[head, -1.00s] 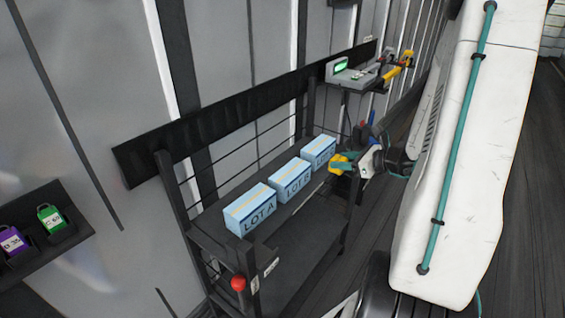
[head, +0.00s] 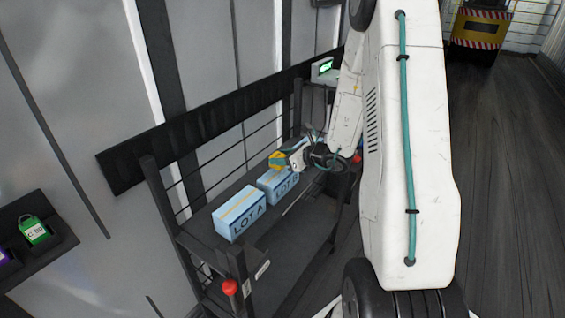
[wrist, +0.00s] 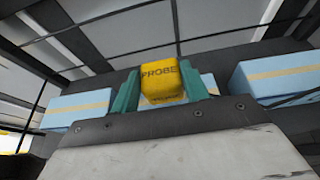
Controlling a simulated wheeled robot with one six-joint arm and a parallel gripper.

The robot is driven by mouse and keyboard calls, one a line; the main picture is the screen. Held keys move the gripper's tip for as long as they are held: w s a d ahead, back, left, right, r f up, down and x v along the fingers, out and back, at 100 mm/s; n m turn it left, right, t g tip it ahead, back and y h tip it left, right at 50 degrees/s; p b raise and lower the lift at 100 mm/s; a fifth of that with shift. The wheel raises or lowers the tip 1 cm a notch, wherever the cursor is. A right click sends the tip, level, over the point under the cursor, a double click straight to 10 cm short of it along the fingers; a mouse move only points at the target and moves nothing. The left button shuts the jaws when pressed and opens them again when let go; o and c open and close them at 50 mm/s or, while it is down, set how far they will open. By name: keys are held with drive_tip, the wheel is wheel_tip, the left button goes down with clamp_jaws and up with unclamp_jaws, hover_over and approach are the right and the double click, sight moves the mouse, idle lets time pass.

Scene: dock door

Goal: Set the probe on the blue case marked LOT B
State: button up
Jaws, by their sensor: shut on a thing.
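The yellow probe (head: 275,159), lettered PROBE, is between the teal fingers of my gripper (head: 281,160). In the wrist view the probe (wrist: 162,82) sits upright between both fingers of my gripper (wrist: 164,88), which is shut on it. The blue LOT B case (head: 275,188) stands on the rack shelf, and the probe overlaps its upper far edge in the head view. I cannot tell whether they touch. In the wrist view a blue case (wrist: 209,83) is partly hidden behind the probe; its label is not visible.
The blue LOT A case (head: 240,214) stands nearer on the same dark rack (head: 167,208). A third case is mostly hidden behind my gripper. A red knob (head: 230,287) is on the rack's front corner. A green-screen device (head: 323,68) is at the back. Green padlock-like item (head: 33,229) at left.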

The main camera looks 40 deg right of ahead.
drive_tip(key=shift+f, duration=1.05)
drive_tip(key=shift+f, duration=0.15)
drive_tip(key=o, duration=1.1)
drive_tip(key=shift+c, duration=0.2)
